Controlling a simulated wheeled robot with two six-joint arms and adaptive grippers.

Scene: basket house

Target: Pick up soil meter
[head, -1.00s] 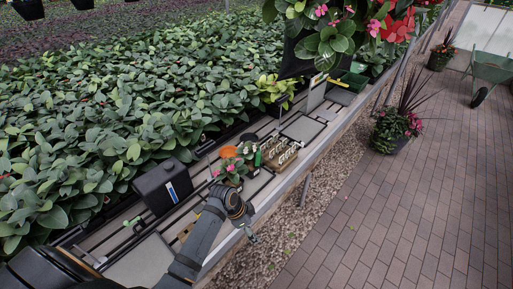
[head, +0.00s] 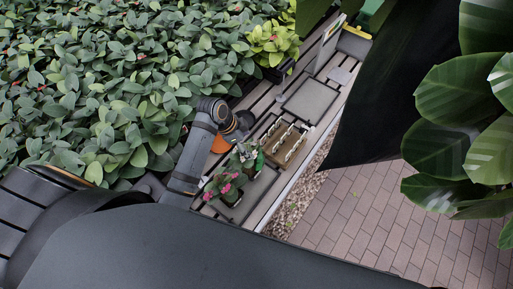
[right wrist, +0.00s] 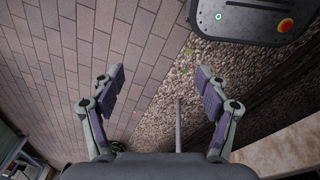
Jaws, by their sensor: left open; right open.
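I cannot make out a soil meter for certain in either view. In the head view, my left gripper (head: 238,123) is over the back edge of the slatted bench, beside an orange dish (head: 221,144). Its fingers are small and partly hidden by my arm, and nothing shows held in it. In the right wrist view, my right gripper (right wrist: 160,78) is open and empty above brick paving and gravel. It is not seen in the head view.
The bench holds a wooden rack of white-topped items (head: 285,143), a pink-flowered plant (head: 223,187), a green bottle (head: 260,162) and a grey tray (head: 310,101). A dark hanging planter (head: 385,85) with large leaves (head: 450,95) looms at right. Dense foliage fills the left.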

